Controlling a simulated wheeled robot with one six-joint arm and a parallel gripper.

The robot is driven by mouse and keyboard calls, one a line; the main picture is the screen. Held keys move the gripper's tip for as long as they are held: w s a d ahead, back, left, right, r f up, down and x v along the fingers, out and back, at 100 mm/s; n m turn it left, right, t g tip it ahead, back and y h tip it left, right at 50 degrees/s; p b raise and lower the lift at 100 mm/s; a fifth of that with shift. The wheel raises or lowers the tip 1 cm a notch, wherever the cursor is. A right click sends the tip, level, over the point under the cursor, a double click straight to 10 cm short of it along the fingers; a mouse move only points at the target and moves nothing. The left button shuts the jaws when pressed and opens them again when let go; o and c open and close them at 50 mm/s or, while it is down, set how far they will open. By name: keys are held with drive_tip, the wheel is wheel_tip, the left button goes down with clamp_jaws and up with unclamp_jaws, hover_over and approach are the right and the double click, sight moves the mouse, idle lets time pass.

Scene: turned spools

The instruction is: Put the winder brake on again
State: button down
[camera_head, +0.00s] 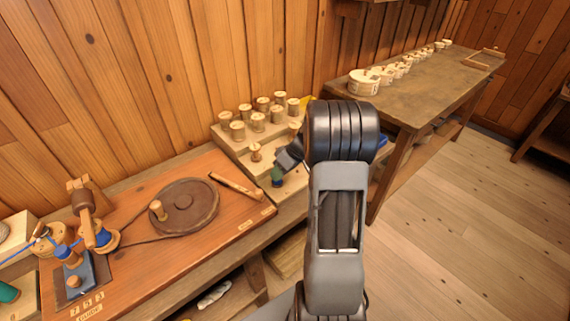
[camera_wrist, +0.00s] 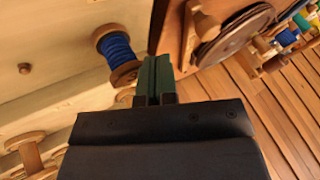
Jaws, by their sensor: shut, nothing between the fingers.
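The winder sits on a reddish wooden board (camera_head: 130,262), with a dark round wheel (camera_head: 190,214) bearing a wooden knob. A wooden lever (camera_head: 237,187), which looks like the brake, lies slanted at the wheel's right, apart from its rim as far as I can tell. In the wrist view the wheel (camera_wrist: 232,38) shows at the upper right, with a wooden end piece (camera_wrist: 203,25) near it. My gripper (camera_wrist: 155,72) has green fingers, closed together and empty. In the head view the gripper (camera_head: 277,173) is right of the board, near a blue spool; my arm hides part of it.
The blue spool (camera_wrist: 117,50) stands close beside my fingers in the wrist view. Several wound spools (camera_head: 258,122) stand on a stepped rack behind. A blue winding stand (camera_head: 75,278) is at the left. A long table (camera_head: 425,90) with white round boxes is at the back right.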

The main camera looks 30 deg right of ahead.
drive_tip(key=shift+s+a+f+p, duration=0.15)
drive_tip(key=shift+a+f, duration=0.05)
drive_tip(key=shift+a, duration=0.55)
drive_tip(key=shift+s+a+f+p, duration=0.1)
drive_tip(key=shift+s+a+f, duration=0.1)
drive_tip(key=shift+a, duration=0.55)
drive_tip(key=shift+s+a+f+p, duration=0.15)
drive_tip(key=shift+a+f, duration=0.05)
drive_tip(key=shift+a, duration=0.55)
